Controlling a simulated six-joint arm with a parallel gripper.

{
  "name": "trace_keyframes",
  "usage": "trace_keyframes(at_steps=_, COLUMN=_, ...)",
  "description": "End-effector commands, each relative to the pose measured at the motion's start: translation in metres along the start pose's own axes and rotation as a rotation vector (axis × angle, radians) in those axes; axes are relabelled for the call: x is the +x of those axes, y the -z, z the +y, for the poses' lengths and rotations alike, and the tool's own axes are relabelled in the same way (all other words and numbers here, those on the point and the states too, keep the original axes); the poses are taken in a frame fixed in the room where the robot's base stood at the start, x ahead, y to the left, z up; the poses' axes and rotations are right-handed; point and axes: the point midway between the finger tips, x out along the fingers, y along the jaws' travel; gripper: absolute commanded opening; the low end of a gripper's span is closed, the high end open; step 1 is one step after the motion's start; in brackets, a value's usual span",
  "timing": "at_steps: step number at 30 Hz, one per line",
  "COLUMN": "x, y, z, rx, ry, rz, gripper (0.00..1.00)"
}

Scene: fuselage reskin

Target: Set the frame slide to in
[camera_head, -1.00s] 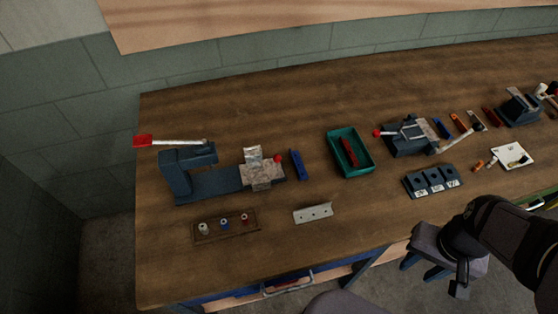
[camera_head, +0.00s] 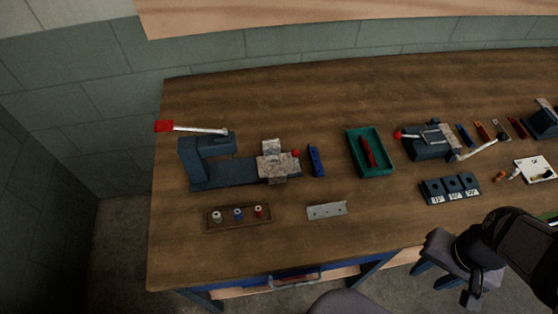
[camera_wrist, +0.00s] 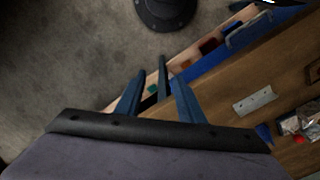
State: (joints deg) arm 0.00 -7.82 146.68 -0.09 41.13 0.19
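The likely frame slide is the mottled grey block (camera_head: 277,167) with a red knob (camera_head: 295,153), on the right end of the dark blue C-shaped fixture (camera_head: 222,174) at the table's left. I see no marking for its in position. Part of it shows at the right edge of the wrist view, with the red knob (camera_wrist: 299,139). My gripper (camera_head: 430,276) is off the table's front edge, well right of the fixture.
A red-ended lever (camera_head: 195,129) tops the fixture. A blue bar (camera_head: 316,161) lies right of the block. A peg tray (camera_head: 226,223) and a drilled metal plate (camera_head: 326,210) lie in front. A green tray (camera_head: 385,171) and another red-knobbed fixture (camera_head: 428,150) stand to the right.

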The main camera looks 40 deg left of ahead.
Motion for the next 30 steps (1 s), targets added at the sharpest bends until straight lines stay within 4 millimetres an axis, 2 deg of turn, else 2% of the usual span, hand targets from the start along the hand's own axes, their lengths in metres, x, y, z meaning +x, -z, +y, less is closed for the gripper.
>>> trace_keyframes(at_steps=7, x=0.0, y=0.0, z=0.0, rx=0.0, ry=0.0, rz=0.0, gripper=0.35)
trace_keyframes(at_steps=8, x=0.0, y=0.0, z=0.0, rx=0.0, ry=0.0, rz=0.0, gripper=0.3)
trace_keyframes(at_steps=11, x=-0.001, y=0.003, z=-0.002, rx=0.001, ry=0.001, rz=0.002, gripper=0.29)
trace_keyframes(at_steps=14, x=-0.004, y=0.016, z=-0.011, rx=0.01, ry=0.008, rz=0.011, gripper=0.29)
trace_keyframes(at_steps=17, x=-0.009, y=0.04, z=-0.032, rx=0.029, ry=0.022, rz=0.029, gripper=0.29)
trace_keyframes(at_steps=20, x=-0.014, y=0.074, z=-0.069, rx=0.061, ry=0.049, rz=0.052, gripper=0.29)
trace_keyframes(at_steps=23, x=-0.018, y=0.108, z=-0.123, rx=0.104, ry=0.09, rz=0.075, gripper=0.29)
trace_keyframes(at_steps=26, x=-0.018, y=0.133, z=-0.188, rx=0.151, ry=0.139, rz=0.086, gripper=0.29)
trace_keyframes(at_steps=27, x=-0.017, y=0.139, z=-0.215, rx=0.169, ry=0.16, rz=0.088, gripper=0.29)
trace_keyframes(at_steps=30, x=-0.014, y=0.146, z=-0.279, rx=0.214, ry=0.21, rz=0.085, gripper=0.29)
